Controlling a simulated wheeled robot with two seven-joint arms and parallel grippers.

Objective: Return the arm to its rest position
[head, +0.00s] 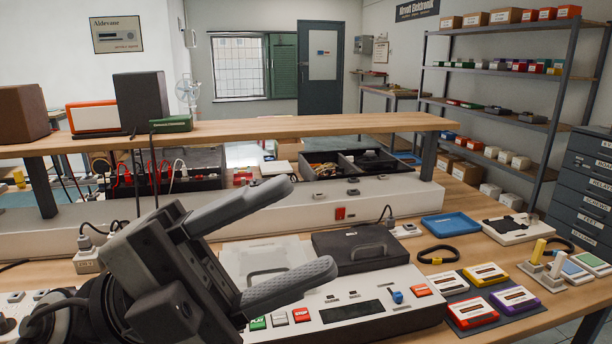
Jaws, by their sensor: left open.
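My left gripper (285,245) comes in from the lower left, with its two grey fingers spread wide apart and nothing between them. It is above the left part of a light grey console (350,311) and hides that part. The console has green and red buttons at its front left, a dark display and a blue slider knob (397,297). A dark flat case with a handle (360,248) is behind the console, and a pale lid (262,262) shows between the fingers, farther back. My right gripper is out of view.
A wooden shelf (300,125) spans the bench above a bin with compartments (352,165). Several coloured cassettes lie on a dark mat (532,309) at the right. A blue tray (450,224) and black loop (437,255) lie behind them. Some bare wood shows around these.

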